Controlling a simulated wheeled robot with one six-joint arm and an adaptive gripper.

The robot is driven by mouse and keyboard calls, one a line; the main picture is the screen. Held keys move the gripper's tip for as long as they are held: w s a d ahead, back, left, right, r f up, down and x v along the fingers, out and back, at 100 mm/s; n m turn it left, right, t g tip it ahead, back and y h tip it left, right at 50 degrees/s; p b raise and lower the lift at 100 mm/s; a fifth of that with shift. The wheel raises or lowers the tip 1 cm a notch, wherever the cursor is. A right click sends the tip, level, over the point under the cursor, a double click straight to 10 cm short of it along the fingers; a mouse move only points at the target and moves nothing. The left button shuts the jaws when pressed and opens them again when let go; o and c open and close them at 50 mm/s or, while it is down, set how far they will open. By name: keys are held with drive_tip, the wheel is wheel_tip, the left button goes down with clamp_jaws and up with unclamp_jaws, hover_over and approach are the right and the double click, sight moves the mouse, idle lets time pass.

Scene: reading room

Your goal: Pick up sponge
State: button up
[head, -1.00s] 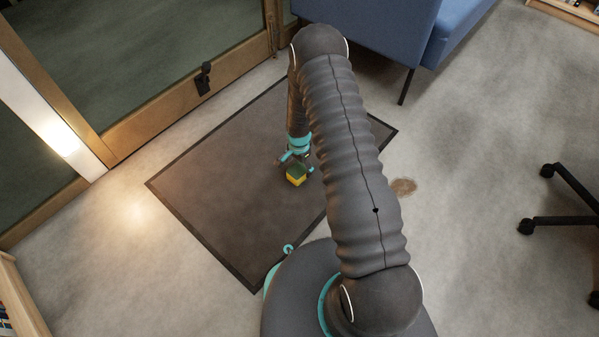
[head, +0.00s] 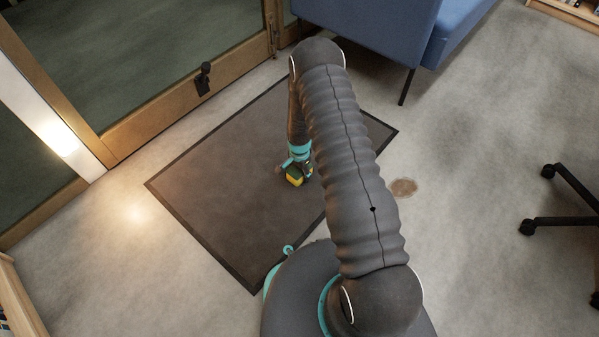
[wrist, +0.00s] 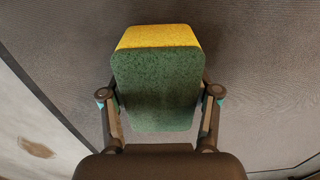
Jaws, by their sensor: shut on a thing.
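The sponge (head: 294,174) is a yellow block with a dark green face, over the brown floor mat in the head view. In the wrist view the sponge (wrist: 157,88) fills the space between the two fingers, green side toward the camera and yellow edge at the top. My gripper (head: 295,170) is shut on it; in the wrist view my gripper (wrist: 160,100) has one fingertip at each side of the sponge. I cannot tell whether the sponge touches the mat.
The mat (head: 220,190) has a dark border and is otherwise clear. A glazed wooden door (head: 180,105) stands at the upper left, a blue sofa (head: 380,30) at the top. Black chair legs (head: 560,200) are at the right. A brown stain (head: 403,188) marks the floor.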

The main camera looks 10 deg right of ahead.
drive_tip(key=shift+r, duration=0.1)
wheel_tip(320, 180, up, 4)
drive_tip(key=shift+r+p, duration=0.25)
drive_tip(key=shift+p, duration=0.2)
drive_tip(key=s+d+r+p, duration=0.1)
drive_tip(key=s+d+r, duration=0.5)
drive_tip(key=d, duration=0.3)
drive_tip(key=shift+s+d+r, duration=0.15)
drive_tip(key=shift+s+d, duration=0.05)
drive_tip(key=shift+d, duration=0.2)
drive_tip(key=shift+o, duration=0.4)
